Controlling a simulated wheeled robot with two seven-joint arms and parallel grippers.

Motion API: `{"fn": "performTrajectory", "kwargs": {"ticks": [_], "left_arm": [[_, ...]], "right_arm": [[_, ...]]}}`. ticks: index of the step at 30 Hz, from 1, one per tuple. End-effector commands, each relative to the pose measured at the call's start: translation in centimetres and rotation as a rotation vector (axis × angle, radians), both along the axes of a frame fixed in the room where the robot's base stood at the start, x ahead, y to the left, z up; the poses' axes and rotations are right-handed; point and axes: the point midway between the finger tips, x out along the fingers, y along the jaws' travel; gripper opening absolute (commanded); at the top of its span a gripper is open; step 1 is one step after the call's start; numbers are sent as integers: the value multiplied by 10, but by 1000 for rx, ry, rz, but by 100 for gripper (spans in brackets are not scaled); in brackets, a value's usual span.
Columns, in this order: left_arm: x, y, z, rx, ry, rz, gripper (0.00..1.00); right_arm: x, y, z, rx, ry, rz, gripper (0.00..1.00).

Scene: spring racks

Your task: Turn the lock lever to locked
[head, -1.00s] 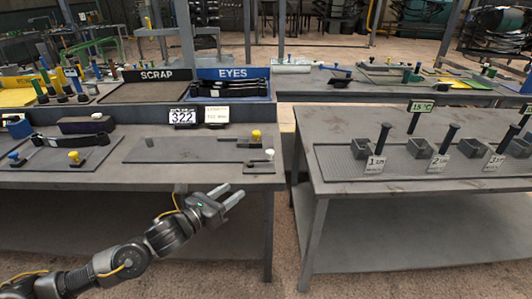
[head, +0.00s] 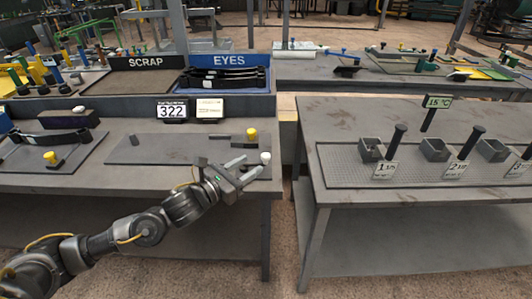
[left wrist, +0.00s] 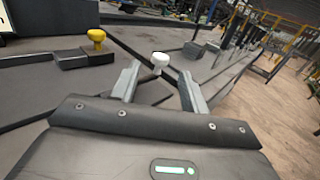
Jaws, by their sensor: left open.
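A white knob (head: 265,157) stands at the right end of a dark plate (head: 170,149) on the left bench; I take it to be the lock lever's knob. It also shows in the left wrist view (left wrist: 160,60), just beyond the fingertips and between their lines. A yellow knob (head: 251,134) on a dark bar stands behind it, and to its left in the left wrist view (left wrist: 97,36). My left gripper (head: 251,167) is open and empty, its fingers pointing at the white knob without visible contact. The lever's arm is mostly hidden. My right gripper is out of view.
Behind the plate stand a "322" display (head: 172,109) and a pale label card (head: 209,108). The EYES bin (head: 225,72) and SCRAP bin (head: 145,63) are farther back. A gap separates this bench from the right bench (head: 330,125) with its grey cups and black handles.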

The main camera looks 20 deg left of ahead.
Motion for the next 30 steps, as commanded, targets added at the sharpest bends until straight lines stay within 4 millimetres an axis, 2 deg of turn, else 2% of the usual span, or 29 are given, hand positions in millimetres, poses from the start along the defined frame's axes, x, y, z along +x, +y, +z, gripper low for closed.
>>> {"fn": "performTrajectory", "kwargs": {"ticks": [3,10,15,24,30], "left_arm": [[21,-14,4,-3,-2,-1,45],[52,-32,2,-1,0,-2,45],[61,-38,1,-1,0,-3,45],[63,-39,0,-1,0,-4,45],[63,-39,0,-1,0,-4,19]], "right_arm": [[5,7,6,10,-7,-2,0],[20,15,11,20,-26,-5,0],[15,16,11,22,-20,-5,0],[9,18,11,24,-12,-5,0],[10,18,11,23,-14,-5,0]]}}
